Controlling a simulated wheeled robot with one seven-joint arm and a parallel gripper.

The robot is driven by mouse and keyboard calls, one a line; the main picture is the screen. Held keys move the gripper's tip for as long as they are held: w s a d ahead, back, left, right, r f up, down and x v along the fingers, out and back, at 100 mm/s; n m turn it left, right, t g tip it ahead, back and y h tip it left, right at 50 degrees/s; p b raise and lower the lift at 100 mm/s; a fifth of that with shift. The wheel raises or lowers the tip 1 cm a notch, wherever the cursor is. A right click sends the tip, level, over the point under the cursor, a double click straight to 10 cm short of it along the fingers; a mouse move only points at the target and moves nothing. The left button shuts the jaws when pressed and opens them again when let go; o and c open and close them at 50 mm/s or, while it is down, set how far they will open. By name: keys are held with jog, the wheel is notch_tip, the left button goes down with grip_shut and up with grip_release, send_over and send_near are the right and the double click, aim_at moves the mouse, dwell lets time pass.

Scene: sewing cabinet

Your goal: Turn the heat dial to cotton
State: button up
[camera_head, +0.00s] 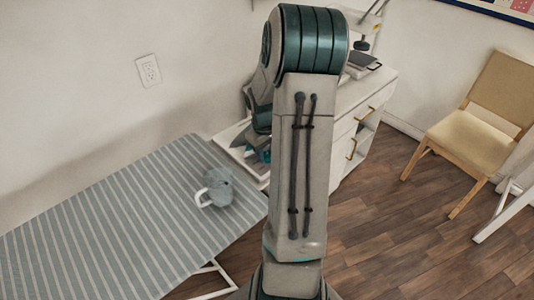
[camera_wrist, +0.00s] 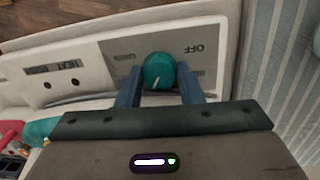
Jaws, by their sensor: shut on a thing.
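In the head view my arm hides the dial and most of the gripper.
A striped ironing board (camera_head: 110,230) carries a grey-blue, white-handled object (camera_head: 220,188) at the left. A white cabinet (camera_head: 345,130) with drawers stands behind my arm. A wooden chair (camera_head: 480,130) is at the right. The floor between is clear.

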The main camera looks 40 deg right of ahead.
jog(key=m+b, duration=0.2)
jog(key=m, duration=0.3)
jog(key=shift+b, duration=0.35)
jog(key=shift+m, duration=0.4)
jog(key=o, duration=1)
jog(key=shift+c, duration=0.2)
notch_tip(320, 180, up, 14)
jog(key=a, duration=0.1)
jog(key=shift+w+b, duration=0.3)
